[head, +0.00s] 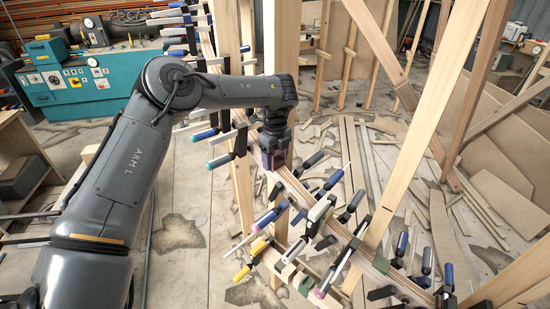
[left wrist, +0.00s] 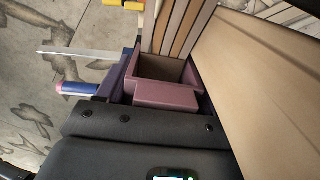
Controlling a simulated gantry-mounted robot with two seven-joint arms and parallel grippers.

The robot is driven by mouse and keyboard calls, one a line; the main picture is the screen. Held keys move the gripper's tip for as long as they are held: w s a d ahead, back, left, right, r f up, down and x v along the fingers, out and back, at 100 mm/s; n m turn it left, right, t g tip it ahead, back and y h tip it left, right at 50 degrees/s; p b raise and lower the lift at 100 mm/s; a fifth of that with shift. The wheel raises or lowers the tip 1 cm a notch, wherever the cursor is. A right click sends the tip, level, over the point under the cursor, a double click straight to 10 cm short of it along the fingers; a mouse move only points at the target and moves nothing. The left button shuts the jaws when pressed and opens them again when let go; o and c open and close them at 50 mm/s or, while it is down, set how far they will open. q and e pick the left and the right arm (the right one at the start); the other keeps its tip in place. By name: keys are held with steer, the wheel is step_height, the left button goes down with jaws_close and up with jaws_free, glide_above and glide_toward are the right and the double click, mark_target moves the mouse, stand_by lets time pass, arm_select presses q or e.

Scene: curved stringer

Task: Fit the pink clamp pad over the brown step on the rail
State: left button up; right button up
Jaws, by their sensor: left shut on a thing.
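My left gripper (head: 273,150) points down at the rail beside the upright wooden post. It is shut on the mauve-pink clamp pad (left wrist: 165,95), a hollow box-like piece at the jaws. In the head view only a small purplish bit of the pad shows under the gripper. The striped laminated rail (left wrist: 180,28) runs up to the pad's opening; it also shows in the head view (head: 298,190). A plain brown face (left wrist: 158,67) shows inside the pad's opening; I cannot tell whether it is the step, or whether the pad touches the rail. My right gripper is not in view.
Several clamps with blue and yellow handles (head: 262,247) line the rail. A wide wooden post (head: 281,50) stands close to my left gripper and fills the right of the wrist view (left wrist: 270,75). A teal cabinet (head: 90,80) stands at the back left. Wood strips litter the floor.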

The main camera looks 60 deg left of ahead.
arm_select(q)
steer(key=shift+s+f, duration=0.15)
steer(key=shift+f, duration=0.3)
steer(key=shift+r, duration=0.15)
steer(key=shift+r+p, duration=1.65)
steer(key=shift+r, duration=0.85)
steer(key=shift+f+b, duration=0.3)
steer(key=shift+f, duration=0.1)
steer(key=shift+f+b, duration=0.3)
steer(key=shift+f+b, duration=1.05)
steer(key=shift+f, duration=0.35)
steer(key=shift+f, duration=0.15)
